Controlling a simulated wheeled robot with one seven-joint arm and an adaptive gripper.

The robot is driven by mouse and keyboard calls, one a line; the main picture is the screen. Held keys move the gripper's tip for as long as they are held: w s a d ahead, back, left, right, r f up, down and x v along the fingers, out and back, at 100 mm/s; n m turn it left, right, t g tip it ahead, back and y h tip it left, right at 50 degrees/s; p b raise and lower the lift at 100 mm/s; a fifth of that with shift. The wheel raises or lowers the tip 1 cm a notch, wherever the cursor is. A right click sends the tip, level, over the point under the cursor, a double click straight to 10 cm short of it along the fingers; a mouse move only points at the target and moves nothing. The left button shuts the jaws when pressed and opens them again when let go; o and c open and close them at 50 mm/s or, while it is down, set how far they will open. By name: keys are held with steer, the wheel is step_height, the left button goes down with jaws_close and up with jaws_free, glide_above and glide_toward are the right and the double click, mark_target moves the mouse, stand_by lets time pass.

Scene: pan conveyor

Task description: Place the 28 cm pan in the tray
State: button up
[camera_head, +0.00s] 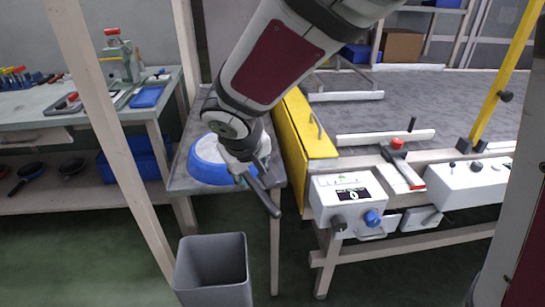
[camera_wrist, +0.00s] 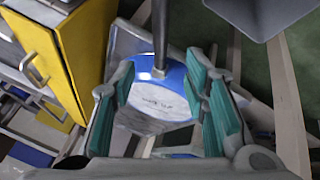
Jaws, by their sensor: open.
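A blue pan (camera_head: 207,168) with a pale round face lies on a small grey side table beside the conveyor. In the wrist view the pan (camera_wrist: 176,78) shows small lettering that I cannot read clearly. Its dark handle (camera_wrist: 160,32) runs away from the gripper, past the table edge. My gripper (camera_head: 256,172) is over the pan near the handle's root. In the wrist view its green-padded fingers (camera_wrist: 161,75) are spread wide on either side of the pan, with nothing held. I cannot tell whether they touch it. I cannot tell for certain which surface is the tray.
A yellow panel (camera_head: 303,128) stands close right of the side table, at the conveyor's end (camera_head: 460,100). A grey bin (camera_head: 212,262) stands on the floor in front. A workbench (camera_head: 50,115) is at left, with dark pans (camera_head: 72,167) and a blue crate (camera_head: 125,172) below.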

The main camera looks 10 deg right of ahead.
steer(key=s+d+r+m+g+h, duration=0.1)
steer(key=s+d+r+m, duration=0.15)
steer(key=s+d, duration=0.4)
steer(key=s+d+r+m+g+h, duration=0.1)
steer(key=s+d+r, duration=0.35)
steer(key=d, duration=0.25)
steer(key=s+d+m+g+y, duration=0.1)
steer(key=s+d+g+y, duration=0.1)
steer(key=s, duration=1.9)
steer(key=shift+s+m+g+y, duration=0.2)
steer(key=shift+m+g+y, duration=0.15)
steer(key=shift+g+y, duration=0.15)
steer(key=shift+d, duration=0.1)
step_height(320, 180, up, 19)
steer(key=t+p, duration=0.3)
steer(key=p, duration=1.4)
steer(key=shift+r+p, duration=0.15)
steer(key=shift+p, duration=0.15)
